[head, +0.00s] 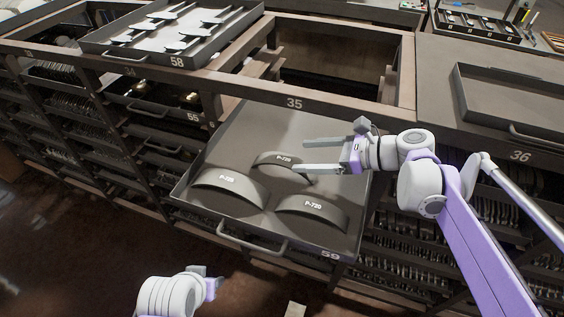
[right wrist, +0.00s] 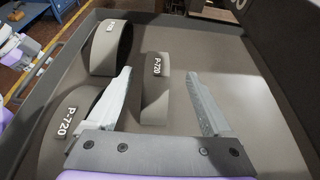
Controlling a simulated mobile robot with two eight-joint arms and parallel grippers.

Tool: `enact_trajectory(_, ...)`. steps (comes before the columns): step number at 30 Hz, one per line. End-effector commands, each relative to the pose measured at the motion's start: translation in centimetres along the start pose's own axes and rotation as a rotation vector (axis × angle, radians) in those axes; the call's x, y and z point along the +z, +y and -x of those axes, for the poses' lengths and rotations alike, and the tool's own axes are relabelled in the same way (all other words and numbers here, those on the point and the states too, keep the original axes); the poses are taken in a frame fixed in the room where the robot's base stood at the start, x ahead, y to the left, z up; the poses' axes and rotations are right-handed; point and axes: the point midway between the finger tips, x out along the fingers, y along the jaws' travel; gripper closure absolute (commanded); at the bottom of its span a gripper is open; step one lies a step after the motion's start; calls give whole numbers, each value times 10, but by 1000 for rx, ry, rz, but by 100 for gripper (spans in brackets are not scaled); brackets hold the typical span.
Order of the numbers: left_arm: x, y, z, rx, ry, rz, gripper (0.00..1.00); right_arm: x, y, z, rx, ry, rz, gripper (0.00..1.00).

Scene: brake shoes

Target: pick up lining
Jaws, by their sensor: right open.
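Three curved brake linings marked P-720 stand in the pulled-out tray 59 (head: 225,235). They are the left lining (head: 232,188), the far lining (head: 278,160) and the front right lining (head: 315,213). My right gripper (head: 304,155) is open above the tray, at the right end of the far lining. In the right wrist view, one lining (right wrist: 156,95) shows between my open fingers, nearer the left finger; contact cannot be told. Two more linings, an upper one (right wrist: 108,50) and a lower one (right wrist: 62,130), lie left of the fingers. My left gripper (head: 212,283) is low, outside the tray; its jaws are unclear.
An upper tray 58 (head: 165,57) with pale contents sits on the rack at the back left. Another tray (head: 510,100) lies on the right worktop. The rack frame (head: 330,110) edges the back of tray 59.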

Motion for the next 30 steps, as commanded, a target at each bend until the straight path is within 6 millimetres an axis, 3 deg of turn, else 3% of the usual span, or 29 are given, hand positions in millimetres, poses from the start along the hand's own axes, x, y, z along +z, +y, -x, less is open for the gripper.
enact_trajectory(16,0,0,0,0,0,0,53,-7,4,-63,2,-1,0,15)
enact_trajectory(25,0,0,0,0,0,0,53,-7,4,-68,-1,-1,0,15)
enact_trajectory(30,0,0,0,0,0,0,53,-7,4,-68,0,-1,0,44)
